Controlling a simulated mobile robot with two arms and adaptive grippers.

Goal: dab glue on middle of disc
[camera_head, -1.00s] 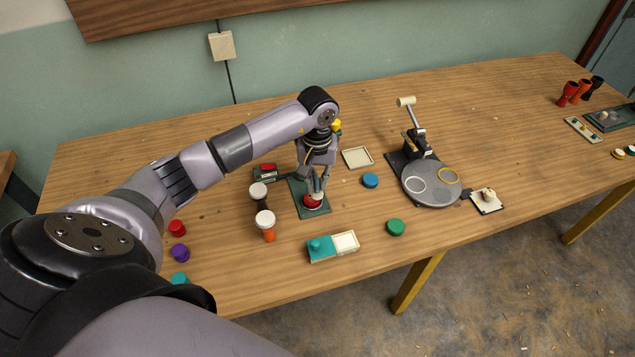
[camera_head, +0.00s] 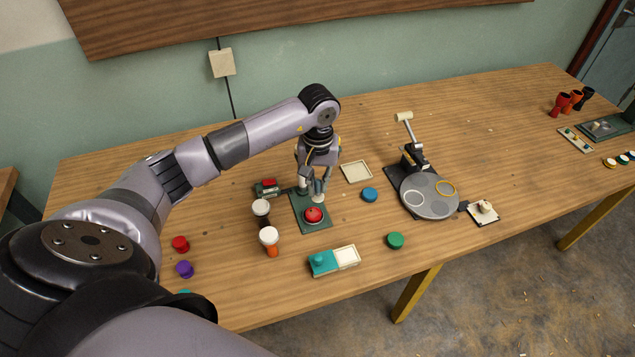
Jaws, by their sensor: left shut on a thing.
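A red round disc (camera_head: 313,214) lies on a dark green plate (camera_head: 318,227) near the middle of the table. A small pale spot shows near the middle of its top. My left gripper (camera_head: 312,196) is just above and behind the red disc, pointing down. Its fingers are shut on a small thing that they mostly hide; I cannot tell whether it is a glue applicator. The gripper looks apart from the disc. My right gripper is not in view.
White-capped jars (camera_head: 269,240) stand left of the plate. A teal-and-white tray (camera_head: 334,260) lies in front. Blue (camera_head: 369,195) and green (camera_head: 395,241) discs lie to the right, before a grey round turntable (camera_head: 429,196).

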